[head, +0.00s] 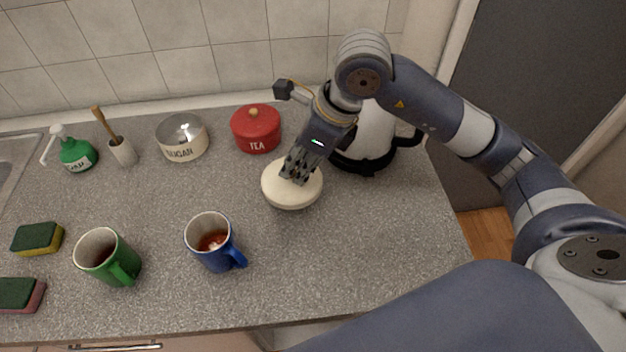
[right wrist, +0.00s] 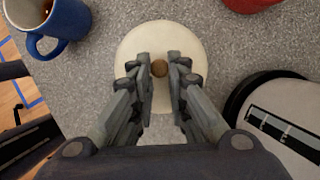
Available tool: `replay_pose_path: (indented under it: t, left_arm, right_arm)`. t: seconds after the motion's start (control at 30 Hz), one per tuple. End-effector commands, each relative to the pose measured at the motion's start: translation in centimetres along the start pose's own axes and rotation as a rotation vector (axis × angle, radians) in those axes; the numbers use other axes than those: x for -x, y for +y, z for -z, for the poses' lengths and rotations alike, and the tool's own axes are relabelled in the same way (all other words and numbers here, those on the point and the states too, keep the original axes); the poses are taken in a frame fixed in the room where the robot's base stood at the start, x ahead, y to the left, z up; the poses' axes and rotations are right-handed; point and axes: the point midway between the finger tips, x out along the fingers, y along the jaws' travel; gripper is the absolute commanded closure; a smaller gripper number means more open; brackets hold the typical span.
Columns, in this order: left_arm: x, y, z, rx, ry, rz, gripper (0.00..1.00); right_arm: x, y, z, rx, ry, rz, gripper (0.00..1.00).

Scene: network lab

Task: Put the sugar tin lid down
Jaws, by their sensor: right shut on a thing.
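The sugar tin lid (head: 291,190) is a round cream disc in the middle right of the counter in the head view. It also shows in the right wrist view (right wrist: 135,45), with a brown knob (right wrist: 159,68) at its centre. My right gripper (head: 297,170) is shut on the knob from above; its fingertips (right wrist: 159,70) stand on both sides of it. I cannot tell whether the lid touches the counter. The open sugar tin (head: 183,141), cream and marked SUGAR, stands at the back left without a lid. My left gripper is not in view.
A red TEA tin (head: 256,129) stands behind the lid, and a kettle (head: 365,150) stands close at its right. A blue mug (head: 213,246) with dark liquid is at the front left, and a green mug (head: 107,258) farther left. Counter in front of the lid is clear.

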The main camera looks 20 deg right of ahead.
Motion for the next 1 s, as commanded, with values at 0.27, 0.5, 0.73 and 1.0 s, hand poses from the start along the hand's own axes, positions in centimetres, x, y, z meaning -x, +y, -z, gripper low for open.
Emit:
replay_pose_path:
  t: [0.27, 0.5, 0.73, 1.0]
  left_arm:
    - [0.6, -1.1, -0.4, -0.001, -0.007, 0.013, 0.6]
    - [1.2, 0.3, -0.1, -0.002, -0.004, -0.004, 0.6]
    - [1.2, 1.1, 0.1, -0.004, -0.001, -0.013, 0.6]
    - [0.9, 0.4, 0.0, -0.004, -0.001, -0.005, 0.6]
  right_arm:
    - [-3.0, -0.1, 1.4, -0.004, 0.003, -0.001, 1.0]
    - [-6.1, -0.1, 2.6, -0.002, 0.002, -0.001, 1.0]
    - [-6.6, -0.2, 2.8, -0.001, 0.0, 0.002, 1.0]
    - [-6.8, -0.2, 2.9, -0.001, 0.001, 0.002, 0.74]
